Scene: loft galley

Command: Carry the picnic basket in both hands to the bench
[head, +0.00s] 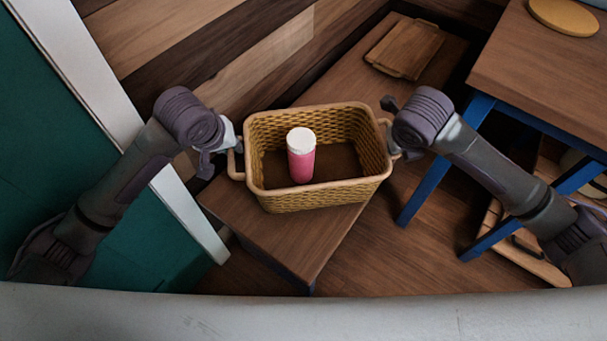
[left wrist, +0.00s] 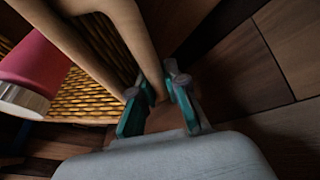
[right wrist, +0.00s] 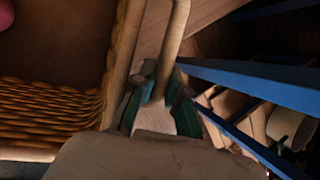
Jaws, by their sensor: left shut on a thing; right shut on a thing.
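The wicker picnic basket (head: 320,196) is in the middle of the head view, level, over the wooden bench (head: 275,238). I cannot tell whether its base touches the bench. A pink bottle with a white lid (head: 301,156) stands upright inside it. My left gripper (head: 232,160) is shut on the basket's left handle; the left wrist view shows the fingers (left wrist: 158,100) around the handle bar. My right gripper (head: 393,150) is shut on the right handle; the right wrist view shows its fingers (right wrist: 160,95) on that handle.
A wooden board (head: 405,48) lies on the far end of the bench. A table with blue legs (head: 435,165) stands close on the right, with a round yellow board (head: 566,16) on top. A green panel with a white edge (head: 95,75) is on the left.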

